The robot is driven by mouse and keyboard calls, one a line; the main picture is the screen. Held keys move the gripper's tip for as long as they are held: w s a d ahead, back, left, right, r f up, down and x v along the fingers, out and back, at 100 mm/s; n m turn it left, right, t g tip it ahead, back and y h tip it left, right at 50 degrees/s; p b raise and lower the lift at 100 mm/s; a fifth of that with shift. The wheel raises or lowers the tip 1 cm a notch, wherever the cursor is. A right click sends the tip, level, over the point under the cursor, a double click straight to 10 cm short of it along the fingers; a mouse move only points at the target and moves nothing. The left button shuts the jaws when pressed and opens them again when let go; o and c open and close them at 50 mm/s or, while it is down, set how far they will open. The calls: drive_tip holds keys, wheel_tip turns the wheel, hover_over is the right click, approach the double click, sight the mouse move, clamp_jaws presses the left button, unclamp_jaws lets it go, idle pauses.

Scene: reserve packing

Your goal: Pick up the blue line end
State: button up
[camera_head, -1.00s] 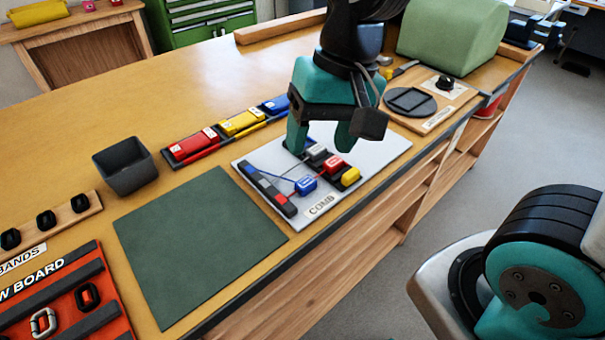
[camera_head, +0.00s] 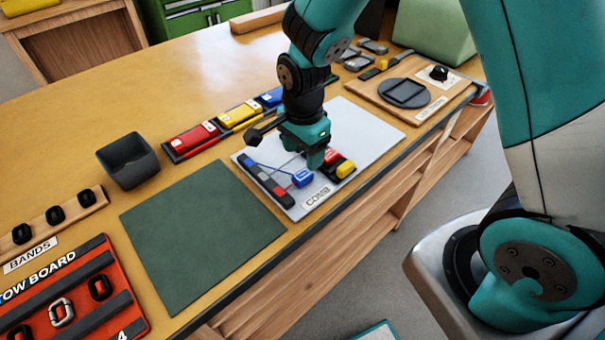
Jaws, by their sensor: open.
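The blue line end (camera_head: 303,178) is a small blue block lying on the pale grey COMB board (camera_head: 365,125). A thin blue line runs from it left to the dark comb strip (camera_head: 268,185). My gripper (camera_head: 312,157) points down over the board, just behind and slightly right of the blue end. It is open, and nothing shows held in it. One finger is clear to see; the other is mostly hidden. A yellow line end (camera_head: 345,168) lies right of the gripper, with a bit of red beside it. My gripper hides most of the area behind.
Red (camera_head: 192,137), yellow (camera_head: 238,114) and blue (camera_head: 271,97) blocks sit in holders behind the board. A dark bin (camera_head: 128,163) and a green mat (camera_head: 200,235) lie to the left. The orange tow board (camera_head: 75,290) is at front left. The table edge runs close in front.

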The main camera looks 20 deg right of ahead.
sight(302, 175)
drive_tip(key=shift+w+f+p, duration=0.1)
drive_tip(key=shift+f+p, duration=0.85)
drive_tip(key=shift+f, duration=2.45)
drive_tip(key=shift+c, duration=0.3)
drive_tip(key=c, duration=0.9)
